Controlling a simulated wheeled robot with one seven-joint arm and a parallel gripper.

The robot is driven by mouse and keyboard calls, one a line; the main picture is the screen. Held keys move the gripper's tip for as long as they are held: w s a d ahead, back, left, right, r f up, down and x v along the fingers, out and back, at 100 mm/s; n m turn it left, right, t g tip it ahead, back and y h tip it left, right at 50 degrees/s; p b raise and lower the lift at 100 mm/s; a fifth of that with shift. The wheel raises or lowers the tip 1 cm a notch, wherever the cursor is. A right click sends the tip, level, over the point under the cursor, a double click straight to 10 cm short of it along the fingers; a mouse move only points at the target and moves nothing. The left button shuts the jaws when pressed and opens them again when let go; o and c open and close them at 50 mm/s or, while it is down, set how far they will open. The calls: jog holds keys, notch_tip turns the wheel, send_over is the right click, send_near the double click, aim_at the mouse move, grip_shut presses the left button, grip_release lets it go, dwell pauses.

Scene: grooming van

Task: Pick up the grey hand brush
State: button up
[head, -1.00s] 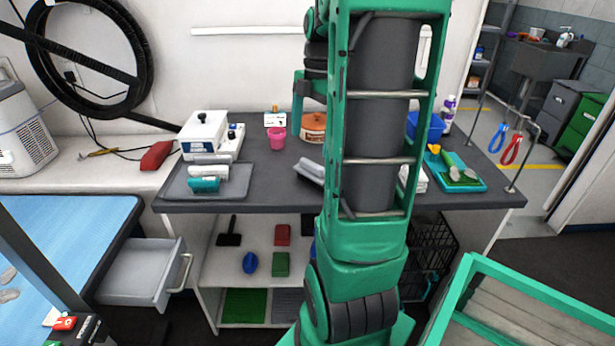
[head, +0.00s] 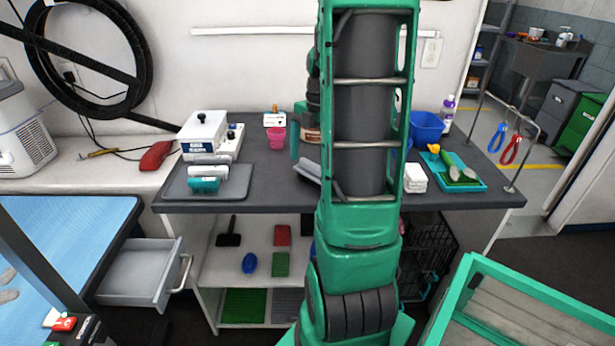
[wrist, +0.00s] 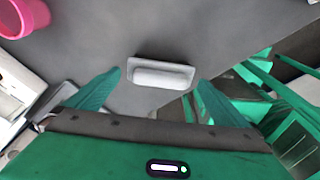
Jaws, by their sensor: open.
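The grey hand brush (wrist: 160,74) lies on the dark grey worktop, centred in the wrist view with its long side across the picture. In the head view the brush (head: 307,171) shows just left of my arm, its right end hidden behind the arm. My gripper (wrist: 159,79) is open, its two green fingers on either side of the brush in the wrist view. The brush appears beyond the fingertips, apart from them, and nothing is held. In the head view most of the gripper is hidden behind my arm.
A pink cup (head: 277,138) and a partly hidden terracotta pot (head: 308,135) stand behind the brush. An open drawer (head: 140,275) juts out below.

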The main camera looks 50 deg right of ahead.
jog(key=shift+a+f, duration=0.15)
jog(key=shift+f, duration=1.05)
jog(key=c, duration=1)
jog(key=shift+r, duration=0.45)
jog(key=r, duration=0.3)
jog(key=shift+a+r, duration=0.25)
jog(key=shift+r, duration=0.15)
jog(key=s+a+r, duration=0.3)
jog(key=a+r, duration=0.3)
jog(key=a, duration=0.4)
jog(key=shift+s+a+r, duration=0.2)
jog(key=shift+a, duration=0.15)
jog(key=shift+w, duration=0.1)
